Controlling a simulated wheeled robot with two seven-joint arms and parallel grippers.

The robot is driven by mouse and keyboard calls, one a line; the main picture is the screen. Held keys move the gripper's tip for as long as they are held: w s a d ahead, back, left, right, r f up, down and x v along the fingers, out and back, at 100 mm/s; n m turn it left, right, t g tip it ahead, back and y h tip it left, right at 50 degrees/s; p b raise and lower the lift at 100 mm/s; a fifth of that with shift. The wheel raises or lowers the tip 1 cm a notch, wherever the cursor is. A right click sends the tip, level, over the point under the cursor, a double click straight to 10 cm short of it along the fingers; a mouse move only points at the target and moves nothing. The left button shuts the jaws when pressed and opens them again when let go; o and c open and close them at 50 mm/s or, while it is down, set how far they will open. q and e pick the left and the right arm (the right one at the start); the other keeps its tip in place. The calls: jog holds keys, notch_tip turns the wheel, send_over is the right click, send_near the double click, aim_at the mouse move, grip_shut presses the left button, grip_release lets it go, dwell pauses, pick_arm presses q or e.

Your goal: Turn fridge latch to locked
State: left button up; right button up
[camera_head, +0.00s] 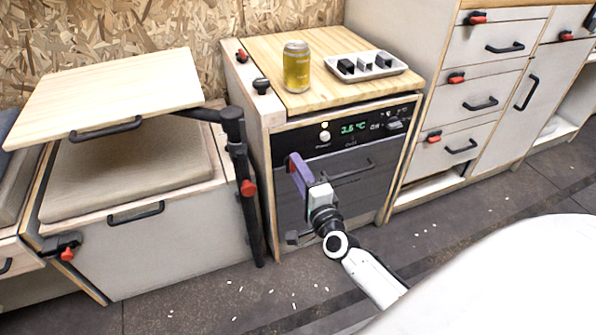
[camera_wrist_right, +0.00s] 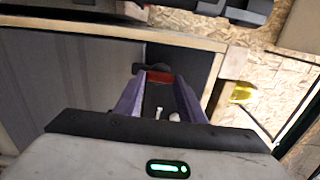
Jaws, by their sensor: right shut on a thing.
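The fridge (camera_head: 345,180) has a dark front with a lit display and stands under a wooden worktop in the head view. Its red latch (camera_head: 291,165) is at the upper left of the front, mostly hidden behind my fingers. My right gripper (camera_head: 298,168), with purple fingers, reaches to the latch from the front. In the right wrist view the red latch (camera_wrist_right: 160,77) with its black mount lies between the fingertips of my right gripper (camera_wrist_right: 158,84), which is shut on it. Its exact turn angle is hard to tell. My left gripper is not in view.
A yellow can (camera_head: 297,68) and a white tray (camera_head: 365,68) with dark blocks stand on the worktop. A swivel table (camera_head: 120,95) on a black post is at the left. White drawers (camera_head: 470,95) with red latches stand at the right. Small white bits lie on the floor.

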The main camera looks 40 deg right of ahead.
jog(key=shift+f, duration=0.1)
jog(key=o, duration=1)
jog(key=shift+o, duration=0.2)
jog(key=shift+s, duration=0.15)
pick_arm(q)
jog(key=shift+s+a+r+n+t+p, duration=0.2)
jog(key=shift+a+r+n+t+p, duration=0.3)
jog(key=shift+p, duration=0.4)
pick_arm(e)
jog(key=v, duration=1)
